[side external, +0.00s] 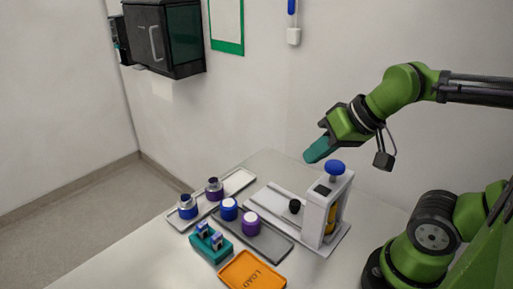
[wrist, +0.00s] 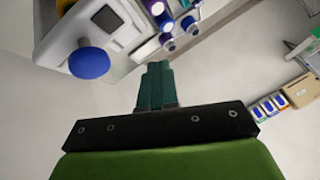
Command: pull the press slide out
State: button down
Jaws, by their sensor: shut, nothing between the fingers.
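The press (side external: 326,208) is a white frame with a blue knob (side external: 335,167) on top, standing at the right of the table. Its slide (side external: 277,205) is a light plate at the left of the frame, with a black round knob (side external: 294,206) on it near the frame. My gripper (side external: 309,157) is shut and empty, in the air above and left of the blue knob. In the wrist view the teal fingers (wrist: 155,72) are together, and the press (wrist: 99,27) with its blue knob (wrist: 89,62) shows at the upper left. The slide cannot be made out clearly there.
A grey tray (side external: 273,249) holds blue and purple white-topped containers. A light tray (side external: 238,180) behind holds two metal-topped ones. A teal rack (side external: 209,249) and an orange LOAD tray (side external: 252,272) lie in front. A dark cabinet (side external: 163,38) hangs on the wall. The air around my gripper is clear.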

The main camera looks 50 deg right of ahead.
jog(key=c, duration=1.5)
grip_release()
jog(key=shift+w+d, duration=0.1)
jog(key=shift+w, duration=0.05)
jog(key=o, duration=0.7)
jog(key=w+d+g, duration=0.1)
jog(key=w+d+m+g, duration=0.1)
jog(key=w+g, duration=0.1)
jog(key=w+d+g, duration=0.1)
jog(key=w, duration=0.1)
jog(key=shift+w+d+f+m+g, duration=0.1)
jog(key=shift+d+f+m+g, duration=0.05)
jog(key=shift+d+m+g, duration=0.2)
jog(key=m+g+y, duration=0.1)
jog(key=m+g, duration=0.2)
jog(key=g, duration=0.3)
send_near(295, 201)
jog(key=x, duration=0.9)
grip_shut()
